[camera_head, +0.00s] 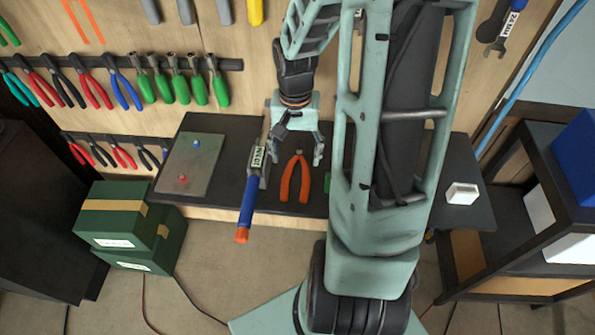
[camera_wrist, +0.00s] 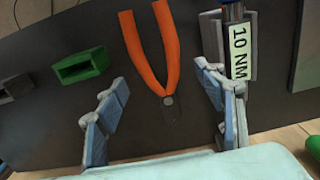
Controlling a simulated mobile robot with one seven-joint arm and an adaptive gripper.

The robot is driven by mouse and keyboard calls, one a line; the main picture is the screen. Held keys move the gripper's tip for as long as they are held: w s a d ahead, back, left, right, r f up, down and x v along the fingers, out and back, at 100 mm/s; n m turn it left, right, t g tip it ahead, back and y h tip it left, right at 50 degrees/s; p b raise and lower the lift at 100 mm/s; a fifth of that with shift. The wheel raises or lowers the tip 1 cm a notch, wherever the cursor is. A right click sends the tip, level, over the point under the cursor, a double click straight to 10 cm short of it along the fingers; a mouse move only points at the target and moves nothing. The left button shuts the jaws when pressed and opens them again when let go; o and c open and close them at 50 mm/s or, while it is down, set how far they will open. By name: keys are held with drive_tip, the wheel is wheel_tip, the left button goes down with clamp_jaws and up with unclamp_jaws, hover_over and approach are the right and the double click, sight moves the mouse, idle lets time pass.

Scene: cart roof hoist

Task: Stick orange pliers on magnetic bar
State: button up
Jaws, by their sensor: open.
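The orange pliers (camera_head: 295,180) lie on the dark bench shelf, handles toward the front and jaws toward the back wall. My gripper (camera_head: 297,150) is open above the jaw end of the pliers. In the wrist view the pliers (camera_wrist: 155,50) sit between the open fingers of my gripper (camera_wrist: 165,100), apart from both. The dark jaws are dim against the shelf. A magnetic bar (camera_head: 215,64) runs along the wooden wall at the upper left, holding several pliers and green-handled tools. A lower bar (camera_head: 110,137) holds several more pliers.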

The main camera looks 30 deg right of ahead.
sight(297, 174)
drive_tip(key=shift+d+f, duration=0.1)
drive_tip(key=shift+f, duration=2.55)
drive_tip(key=c, duration=1.4)
